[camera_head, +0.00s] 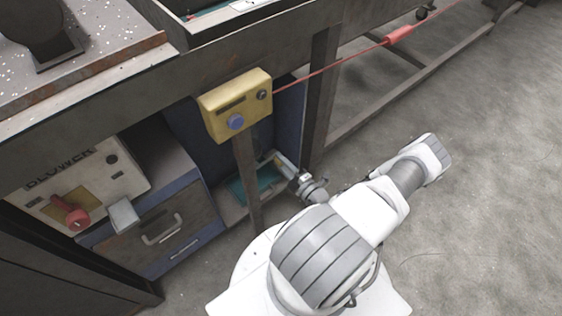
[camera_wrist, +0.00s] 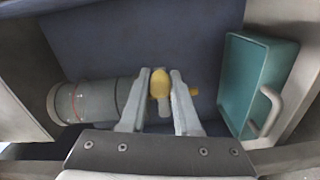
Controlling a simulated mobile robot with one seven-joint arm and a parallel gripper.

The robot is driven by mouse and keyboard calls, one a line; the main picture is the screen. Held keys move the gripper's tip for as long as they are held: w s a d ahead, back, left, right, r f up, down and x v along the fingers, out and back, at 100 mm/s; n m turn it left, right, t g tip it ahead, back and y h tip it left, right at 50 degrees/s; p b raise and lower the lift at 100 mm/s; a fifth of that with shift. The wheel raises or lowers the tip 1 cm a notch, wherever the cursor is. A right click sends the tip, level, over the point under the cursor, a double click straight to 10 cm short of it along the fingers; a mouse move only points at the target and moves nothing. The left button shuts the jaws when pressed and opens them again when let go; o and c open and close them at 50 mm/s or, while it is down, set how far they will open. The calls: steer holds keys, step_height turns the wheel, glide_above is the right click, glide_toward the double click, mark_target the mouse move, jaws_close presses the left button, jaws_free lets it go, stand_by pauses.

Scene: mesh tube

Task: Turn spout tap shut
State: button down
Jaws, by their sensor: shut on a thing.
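In the wrist view, the two pale fingers of my gripper (camera_wrist: 164,100) stand on either side of a small yellow tap handle (camera_wrist: 160,82) and are shut on it. A small yellow end also shows just right of the right finger. A grey cylindrical pipe (camera_wrist: 95,102) with a thin red line lies to the left, close to the left finger. The lower part of the tap is hidden by the fingers and the gripper body. In the head view, the tap cannot be made out, and the fingers cannot be told apart from nearby grey parts.
A teal tray (camera_wrist: 240,88) with a grey handle is close on the right, against a blue panel (camera_wrist: 140,40). A yellow box with a blue button (camera_head: 236,106) stands on a post. A blower panel (camera_head: 80,185) is left; open floor (camera_head: 480,220) lies right.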

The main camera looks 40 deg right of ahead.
steer(key=shift+a, duration=0.1)
steer(key=c, duration=0.6)
jaws_free()
steer(key=s+p, duration=0.1)
steer(key=s, duration=0.4)
steer(key=s+p, duration=0.1)
steer(key=s, duration=0.5)
steer(key=s+p, duration=0.1)
steer(key=s, duration=0.5)
steer(key=shift+s+d, duration=0.2)
steer(key=shift+d, duration=0.15)
